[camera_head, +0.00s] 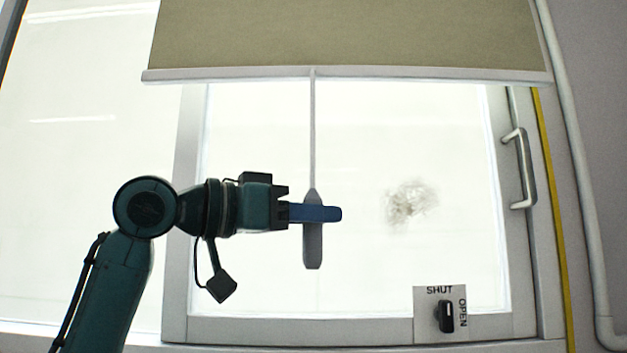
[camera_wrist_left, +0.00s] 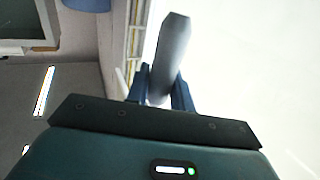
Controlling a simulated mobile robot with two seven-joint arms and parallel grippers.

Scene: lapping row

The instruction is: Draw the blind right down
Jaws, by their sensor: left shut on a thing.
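The olive-beige blind (camera_head: 350,35) hangs across the top of the window, with a pale bottom bar (camera_head: 420,74) along its lower edge. A thin cord (camera_head: 312,130) runs down from the bar to a grey pull handle (camera_head: 313,250). My left gripper (camera_head: 318,212) is shut on the pull handle, its blue fingers across the handle's middle. The handle hangs upright. In the left wrist view the handle (camera_wrist_left: 172,45) stands between the blue fingers (camera_wrist_left: 162,88). My right gripper is in neither view.
Below the blind is a bright framed pane with a grey smudge (camera_head: 411,202). A metal bar handle (camera_head: 524,168) is on the frame's right side. A black knob (camera_head: 445,316) on a plate marked SHUT and OPEN sits at lower right. A pipe (camera_head: 583,150) runs down the right wall.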

